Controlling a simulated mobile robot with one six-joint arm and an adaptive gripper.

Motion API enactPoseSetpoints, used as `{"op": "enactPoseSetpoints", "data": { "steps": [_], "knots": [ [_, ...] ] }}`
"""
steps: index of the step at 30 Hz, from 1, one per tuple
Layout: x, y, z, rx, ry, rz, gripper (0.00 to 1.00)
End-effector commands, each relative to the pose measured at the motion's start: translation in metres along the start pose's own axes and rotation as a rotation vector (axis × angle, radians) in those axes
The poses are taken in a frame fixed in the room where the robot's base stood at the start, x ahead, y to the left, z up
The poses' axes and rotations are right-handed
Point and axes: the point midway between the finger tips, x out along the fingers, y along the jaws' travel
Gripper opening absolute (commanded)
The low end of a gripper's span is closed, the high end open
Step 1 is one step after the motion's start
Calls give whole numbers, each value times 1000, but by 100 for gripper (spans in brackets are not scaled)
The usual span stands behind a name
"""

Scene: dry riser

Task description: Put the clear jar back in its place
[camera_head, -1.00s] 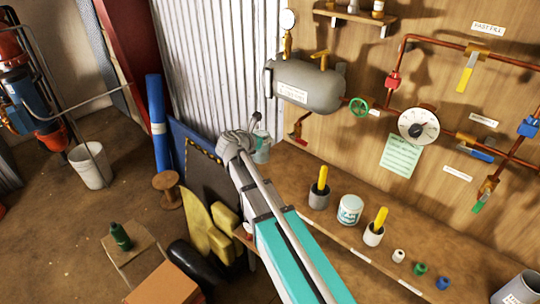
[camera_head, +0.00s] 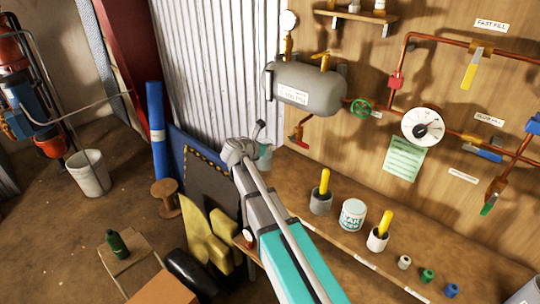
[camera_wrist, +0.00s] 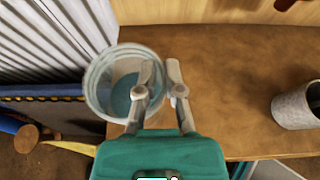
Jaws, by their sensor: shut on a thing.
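The clear jar (camera_wrist: 97,82) shows from above in the wrist view, round and open, with a bluish-green inside. My gripper (camera_wrist: 160,72) is shut on the jar's right wall, with one finger over the inside and the other outside. In the head view the jar (camera_head: 265,157) is small and partly hidden behind my gripper (camera_head: 258,132), at the left end of the wooden bench (camera_head: 290,172). The jar overlaps the bench's left edge in the wrist view; I cannot tell whether it rests on the bench or hangs above it.
A grey cup with a yellow handle (camera_head: 320,201), a labelled tin (camera_head: 352,214) and another yellow-handled cup (camera_head: 377,239) stand along the bench. A grey tank (camera_head: 302,86) and red pipes are on the wall above. The bench between jar and grey cup (camera_wrist: 297,106) is clear.

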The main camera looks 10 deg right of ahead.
Motion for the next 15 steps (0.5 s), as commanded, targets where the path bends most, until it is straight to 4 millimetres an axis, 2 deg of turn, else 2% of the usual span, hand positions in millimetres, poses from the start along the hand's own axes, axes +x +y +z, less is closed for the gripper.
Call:
{"op": "enactPoseSetpoints", "data": {
  "steps": [3,9,15],
  "knots": [
    [10,4,-8,0,0,0,0],
    [16,2,-24,0,0,0,0],
    [19,2,-32,0,0,0,0]
  ]
}}
